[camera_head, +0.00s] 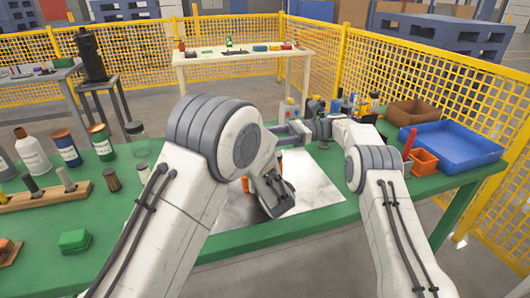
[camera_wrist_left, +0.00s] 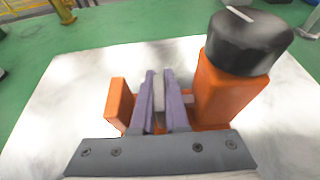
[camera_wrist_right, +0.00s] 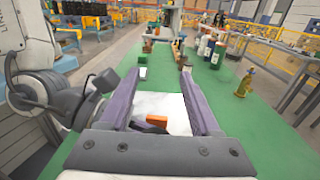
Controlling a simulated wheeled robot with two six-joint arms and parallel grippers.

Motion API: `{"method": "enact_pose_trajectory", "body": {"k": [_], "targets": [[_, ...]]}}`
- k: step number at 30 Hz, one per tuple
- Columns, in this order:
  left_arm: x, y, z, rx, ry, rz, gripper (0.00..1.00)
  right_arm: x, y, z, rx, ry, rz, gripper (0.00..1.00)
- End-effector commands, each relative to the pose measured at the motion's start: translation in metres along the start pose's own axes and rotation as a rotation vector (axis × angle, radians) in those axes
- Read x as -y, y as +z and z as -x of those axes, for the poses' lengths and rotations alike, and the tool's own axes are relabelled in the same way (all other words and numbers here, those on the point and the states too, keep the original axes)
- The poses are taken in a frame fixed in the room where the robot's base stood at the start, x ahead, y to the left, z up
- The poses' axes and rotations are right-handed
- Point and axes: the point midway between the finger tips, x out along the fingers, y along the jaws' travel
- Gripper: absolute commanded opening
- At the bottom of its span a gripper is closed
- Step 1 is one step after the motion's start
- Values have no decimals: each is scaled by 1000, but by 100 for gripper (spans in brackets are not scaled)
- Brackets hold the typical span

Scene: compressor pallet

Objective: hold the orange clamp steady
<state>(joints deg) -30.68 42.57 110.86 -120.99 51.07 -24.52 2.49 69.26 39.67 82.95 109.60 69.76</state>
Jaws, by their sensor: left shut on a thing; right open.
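The orange clamp (camera_wrist_left: 224,92) stands on the pale metal sheet, with a round black knob (camera_wrist_left: 248,42) on its right side and a lower orange jaw (camera_wrist_left: 119,103) on the left in the left wrist view. My left gripper (camera_wrist_left: 160,76) reaches down between these parts and is shut on a narrow grey part there, seemingly of the clamp. In the head view my left gripper (camera_head: 274,192) hides most of the clamp. My right gripper (camera_wrist_right: 160,82) is open and empty; between its fingers an orange part (camera_wrist_right: 157,119), probably the clamp, shows farther off.
The green table has bottles (camera_head: 66,147) and a wooden rack (camera_head: 52,197) at left. A blue tray (camera_head: 450,147), small orange bin (camera_head: 423,161) and brown bin (camera_head: 412,112) stand at right. The metal sheet (camera_head: 318,188) is bare around the clamp.

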Motion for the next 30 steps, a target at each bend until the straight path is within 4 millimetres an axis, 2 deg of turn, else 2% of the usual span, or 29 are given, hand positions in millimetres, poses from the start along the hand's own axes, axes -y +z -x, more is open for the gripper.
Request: {"method": "enact_pose_trajectory", "body": {"k": [1,6,16,18,20,25,30], "targets": [[0,0,0,1,1,1,0,0,10,0,0,0,3,64],[0,0,0,1,0,1,0,0,29,0,0,0,2,64],[0,0,0,1,0,0,0,0,34,0,1,0,-1,64],[0,0,0,1,0,0,0,0,34,0,1,0,1,81],[0,0,0,1,0,0,0,0,34,1,3,-4,13,81],[0,0,0,1,0,0,0,2,33,6,24,-39,148,81],[0,0,0,1,0,0,0,4,32,15,44,-123,430,81]]}}
